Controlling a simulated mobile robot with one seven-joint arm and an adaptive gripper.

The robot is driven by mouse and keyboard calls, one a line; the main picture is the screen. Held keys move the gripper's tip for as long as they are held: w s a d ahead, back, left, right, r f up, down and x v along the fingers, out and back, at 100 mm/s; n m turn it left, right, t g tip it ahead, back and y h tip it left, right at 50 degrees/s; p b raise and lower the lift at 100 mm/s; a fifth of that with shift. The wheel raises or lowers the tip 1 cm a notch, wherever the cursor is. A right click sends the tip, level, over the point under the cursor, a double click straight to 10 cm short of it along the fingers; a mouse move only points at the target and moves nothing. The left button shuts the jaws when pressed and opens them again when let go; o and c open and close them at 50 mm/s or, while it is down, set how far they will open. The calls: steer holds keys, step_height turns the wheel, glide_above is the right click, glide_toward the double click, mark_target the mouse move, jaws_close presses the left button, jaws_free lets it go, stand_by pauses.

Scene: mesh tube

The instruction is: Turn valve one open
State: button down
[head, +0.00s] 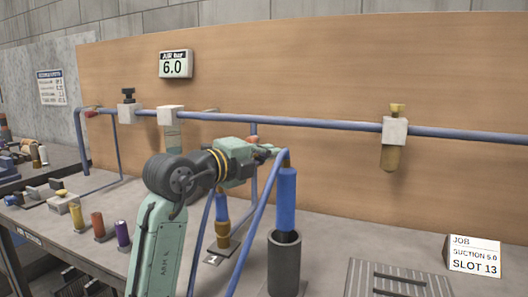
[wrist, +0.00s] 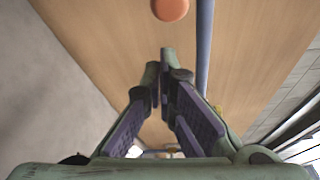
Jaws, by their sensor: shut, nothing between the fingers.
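No label reading valve one is legible, so I cannot tell which fitting it is. A blue pipe (head: 300,122) runs along the wooden board; a black-topped fitting (head: 127,110) sits at its left. A reddish fitting (head: 91,110) is at the far left bend. My gripper (head: 277,152) is in front of the board, below the pipe, and partly hides a reddish upright piece behind it. In the wrist view my gripper (wrist: 164,75) is shut and empty, fingertips together. A round orange-red knob (wrist: 170,8) shows ahead of them, apart, beside the pipe (wrist: 204,45).
A blue tube stands in a dark cylinder (head: 284,265) just below my gripper. A yellow-topped unit (head: 394,135) hangs on the pipe at right. A display (head: 175,64) reads 6.0. Coloured cylinders (head: 98,225) stand at left. A job card (head: 474,256) and ribbed plate (head: 395,280) are at right.

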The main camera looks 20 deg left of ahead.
mark_target(252, 140)
steer(key=shift+a+r, duration=0.25)
steer(key=shift+a, duration=0.9)
steer(key=shift+a+r+n+t+h, duration=0.15)
steer(key=shift+a+r+n+t, duration=0.3)
steer(key=shift+a+n, duration=0.5)
steer(key=shift+a+r+n+t+h, duration=0.15)
steer(key=shift+a+r+n+t, duration=0.3)
steer(key=shift+n, duration=0.9)
